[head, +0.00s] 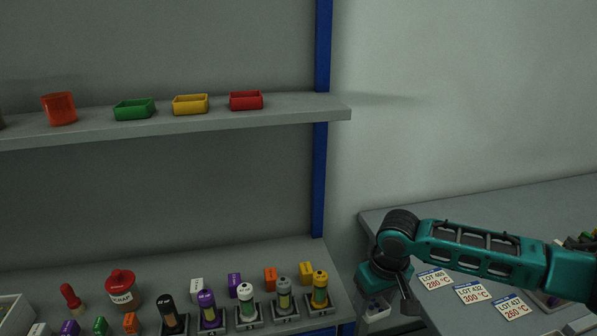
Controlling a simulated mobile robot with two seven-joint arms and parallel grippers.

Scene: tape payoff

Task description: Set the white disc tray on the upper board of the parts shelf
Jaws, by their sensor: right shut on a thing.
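The upper board (300,112) of the parts shelf runs across the upper left in the head view. My right gripper (390,301) points down at the gap between the shelf unit and the grey table on the right, well below the upper board. It is shut on a small whitish piece (376,312) with dark bluish spots, which looks like the white disc tray. The gripper and wrist hide part of it, so its full outline cannot be told. My left gripper is not in view.
An orange cup (59,108) and green (134,109), yellow (190,104) and red (246,100) bins stand on the upper board, with bare board right of the red bin. A blue post (320,180) rises behind. The lower board (255,258) holds several bottles and blocks.

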